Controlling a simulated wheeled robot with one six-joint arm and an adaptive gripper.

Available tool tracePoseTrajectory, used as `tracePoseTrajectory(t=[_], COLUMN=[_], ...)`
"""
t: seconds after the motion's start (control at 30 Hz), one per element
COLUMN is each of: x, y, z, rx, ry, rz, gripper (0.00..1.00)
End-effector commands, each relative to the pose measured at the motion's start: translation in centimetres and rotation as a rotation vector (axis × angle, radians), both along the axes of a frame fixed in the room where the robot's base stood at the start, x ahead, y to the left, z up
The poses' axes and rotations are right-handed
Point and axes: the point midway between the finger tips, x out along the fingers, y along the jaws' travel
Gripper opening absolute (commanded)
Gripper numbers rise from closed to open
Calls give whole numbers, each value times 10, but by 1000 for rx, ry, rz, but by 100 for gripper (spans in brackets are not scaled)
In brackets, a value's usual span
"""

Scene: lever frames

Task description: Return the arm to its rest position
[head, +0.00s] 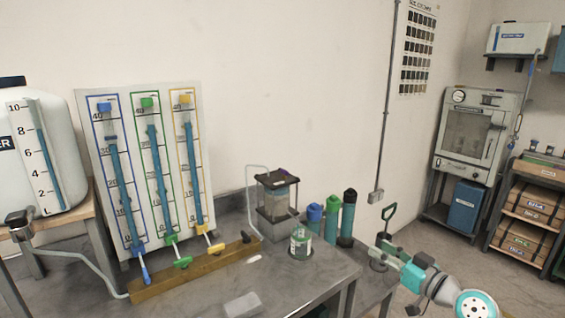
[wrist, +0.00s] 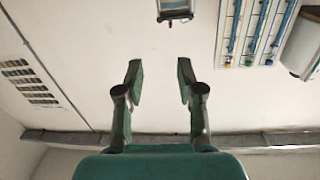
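My gripper (wrist: 160,68) is open in the wrist view, its two green-padded fingers standing apart with nothing between them. Beyond the gap is bare pale wall. In the head view my arm (head: 420,272) is low at the right, beyond the right end of the bench, in teal and grey. Its finger opening is too small to judge in that view.
The bench (head: 325,272) carries a gauge panel (head: 148,240) with blue, green and yellow columns, a dark-framed container (head: 277,195) and a small jar (head: 301,243). Capped cylinders (head: 348,218) stand near my arm. A white tank (head: 62,130) is at left; a cabinet (head: 468,135) is at right.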

Motion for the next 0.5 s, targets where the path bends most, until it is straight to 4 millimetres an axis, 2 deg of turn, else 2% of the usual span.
tracePoseTrajectory(t=[0.17, 0.27, 0.5], x=[-17, -33, -88], y=[8, 13, 25], z=[-46, -80, -160], rx=[31, 51, 83], ry=[49, 86, 165], rz=[-60, -111, -244], gripper=[38, 38, 38])
